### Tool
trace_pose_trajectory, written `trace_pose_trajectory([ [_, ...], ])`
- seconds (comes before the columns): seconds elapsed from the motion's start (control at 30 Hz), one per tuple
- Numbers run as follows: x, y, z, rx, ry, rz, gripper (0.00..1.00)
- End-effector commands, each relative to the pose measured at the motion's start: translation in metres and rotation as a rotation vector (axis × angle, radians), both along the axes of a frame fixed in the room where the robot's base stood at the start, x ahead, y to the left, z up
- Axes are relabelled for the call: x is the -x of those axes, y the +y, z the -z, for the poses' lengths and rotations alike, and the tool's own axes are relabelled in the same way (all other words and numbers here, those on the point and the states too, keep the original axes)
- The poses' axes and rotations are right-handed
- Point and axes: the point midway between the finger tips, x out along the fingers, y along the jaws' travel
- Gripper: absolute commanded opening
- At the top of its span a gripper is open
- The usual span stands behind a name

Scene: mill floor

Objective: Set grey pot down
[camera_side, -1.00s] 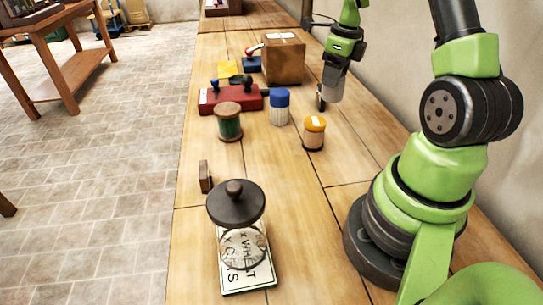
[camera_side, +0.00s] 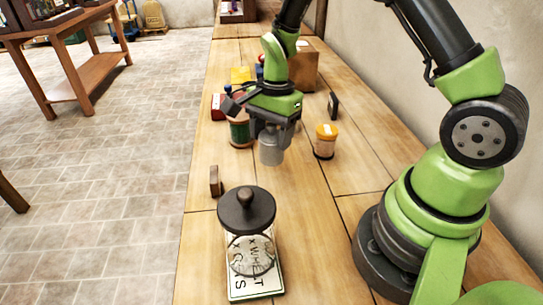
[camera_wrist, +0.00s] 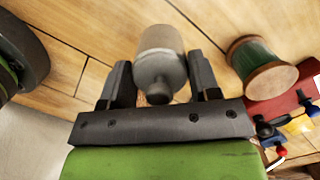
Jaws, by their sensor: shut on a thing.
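The grey pot (camera_side: 271,150) is between the fingers of my gripper (camera_side: 273,128) in the side view, over the middle of the wooden table. My gripper is shut on it and points down. The pot looks upright; I cannot tell for sure whether its base touches the wood. In the wrist view the pot (camera_wrist: 160,52) sits between the two dark fingers of my gripper (camera_wrist: 160,82).
An orange-lidded jar (camera_side: 325,142) stands right of the pot. A green spool (camera_side: 240,132) is close behind at left. Table (camera_side: 310,200) at front right is clear.

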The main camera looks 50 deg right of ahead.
Motion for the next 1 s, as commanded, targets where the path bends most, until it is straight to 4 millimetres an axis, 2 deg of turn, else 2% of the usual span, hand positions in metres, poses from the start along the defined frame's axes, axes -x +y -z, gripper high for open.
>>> trace_pose_trajectory([
  [0.4, 0.0, 0.0, 0.048, 0.0, 0.0, 0.004, 0.15],
  [0.8, -0.001, -0.001, 0.052, 0.001, -0.002, 0.003, 0.15],
  [0.83, 0.0, -0.001, 0.053, 0.001, -0.001, 0.003, 0.59],
  [0.93, 0.0, -0.001, 0.053, 0.001, -0.002, 0.003, 0.82],
  [1.0, 0.0, -0.001, 0.052, 0.001, -0.002, 0.003, 0.82],
])
